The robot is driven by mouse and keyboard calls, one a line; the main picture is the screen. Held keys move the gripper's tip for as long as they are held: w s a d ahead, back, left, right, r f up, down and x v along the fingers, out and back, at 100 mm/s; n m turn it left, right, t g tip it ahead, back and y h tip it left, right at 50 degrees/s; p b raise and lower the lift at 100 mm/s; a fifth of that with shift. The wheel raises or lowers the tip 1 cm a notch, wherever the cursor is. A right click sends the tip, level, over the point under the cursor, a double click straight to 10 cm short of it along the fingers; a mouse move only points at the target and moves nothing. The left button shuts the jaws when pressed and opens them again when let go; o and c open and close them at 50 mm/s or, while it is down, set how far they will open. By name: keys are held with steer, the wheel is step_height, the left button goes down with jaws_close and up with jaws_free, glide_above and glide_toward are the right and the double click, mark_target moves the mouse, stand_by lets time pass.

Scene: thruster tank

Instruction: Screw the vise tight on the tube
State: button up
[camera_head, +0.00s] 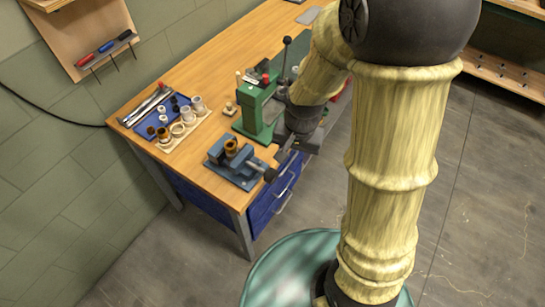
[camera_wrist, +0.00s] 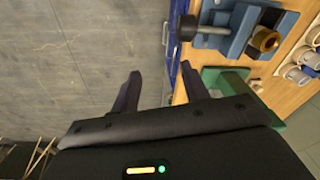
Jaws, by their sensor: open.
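The blue vise (camera_head: 222,160) sits at the near corner of the wooden bench, and it also shows at the top of the wrist view (camera_wrist: 240,32). A short brown-gold tube (camera_head: 231,147) stands between its jaws; it also shows in the wrist view (camera_wrist: 264,41). Whether the jaws press on it, I cannot tell. The vise's screw ends in a dark knob (camera_wrist: 187,28) that points toward the bench's front edge. My gripper (camera_wrist: 159,82) is open and empty, apart from the vise and its screw, over the bench edge and floor.
A green press (camera_head: 255,110) stands beside the vise, close to my wrist. A blue tray of tools (camera_head: 152,116) and a rack with several cups (camera_head: 176,140) lie farther left. Blue drawers (camera_head: 270,203) are below the bench front. Open floor (camera_wrist: 80,50) lies before it.

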mark_target(273, 170)
steer(key=w+a+r+m+g+p, duration=0.1)
steer(key=w+a+r+m+p, duration=0.1)
steer(key=a+r+p, duration=0.3)
steer(key=m+p, duration=0.1)
steer(key=p, duration=0.2)
steer(key=shift+a+r+p, duration=0.15)
steer(key=shift+p, duration=0.15)
step_height(273, 170, down, 17)
steer(key=p, duration=0.4)
stand_by(0.4)
steer(key=shift+c, duration=0.4)
steer(key=shift+f, duration=0.2)
steer(key=c, duration=0.7)
